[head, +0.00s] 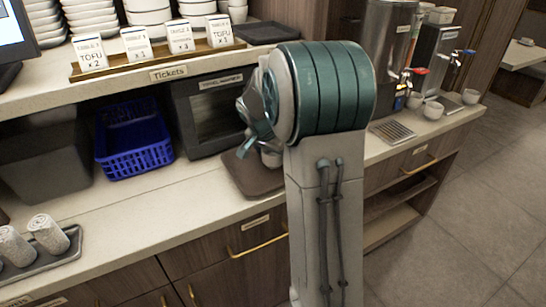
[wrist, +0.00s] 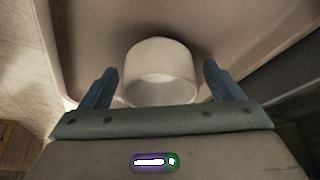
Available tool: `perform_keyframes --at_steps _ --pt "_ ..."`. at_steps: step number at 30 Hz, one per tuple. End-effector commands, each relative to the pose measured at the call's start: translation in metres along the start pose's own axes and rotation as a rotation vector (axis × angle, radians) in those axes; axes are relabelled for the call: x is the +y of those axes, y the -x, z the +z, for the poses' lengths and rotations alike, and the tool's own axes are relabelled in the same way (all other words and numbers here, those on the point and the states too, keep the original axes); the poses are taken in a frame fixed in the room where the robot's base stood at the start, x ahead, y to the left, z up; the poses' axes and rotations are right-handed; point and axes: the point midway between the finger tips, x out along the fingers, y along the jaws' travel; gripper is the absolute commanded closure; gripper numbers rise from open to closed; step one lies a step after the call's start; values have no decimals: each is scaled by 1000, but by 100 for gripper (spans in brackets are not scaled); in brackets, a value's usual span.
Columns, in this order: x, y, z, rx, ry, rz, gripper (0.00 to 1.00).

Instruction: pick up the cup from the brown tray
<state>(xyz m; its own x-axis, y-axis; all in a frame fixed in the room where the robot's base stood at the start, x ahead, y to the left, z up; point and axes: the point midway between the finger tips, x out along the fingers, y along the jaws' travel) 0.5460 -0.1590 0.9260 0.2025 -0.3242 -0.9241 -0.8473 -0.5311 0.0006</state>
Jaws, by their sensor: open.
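The cup (wrist: 160,62) is white to cream and round, and lies between and just ahead of my two fingers in the wrist view. It stands on the brown tray (wrist: 85,50). My gripper (wrist: 161,82) is open, with one blue-grey finger on each side of the cup and a gap on both sides. My arm hides the rest of the cup and the tray's right part there.
A dark box-like appliance (head: 213,112) and a blue basket (head: 133,140) stand left of the tray. A shelf with ticket cards (head: 180,38) runs above. Drink dispensers (head: 390,60) and cups (head: 432,110) are at the right. Rolled towels (head: 48,233) lie at the lower left.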

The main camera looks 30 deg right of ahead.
Motion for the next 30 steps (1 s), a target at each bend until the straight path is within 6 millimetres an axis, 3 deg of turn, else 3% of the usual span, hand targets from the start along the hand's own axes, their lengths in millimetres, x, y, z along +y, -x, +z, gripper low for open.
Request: perform_keyframes --at_steps 8,14,23,30 --pt "0 -5 0 0 0 0 14" --pt "0 -5 0 0 0 0 64" --pt "0 -4 -1 1 0 -1 64" --pt "0 12 -8 3 -2 -3 63"
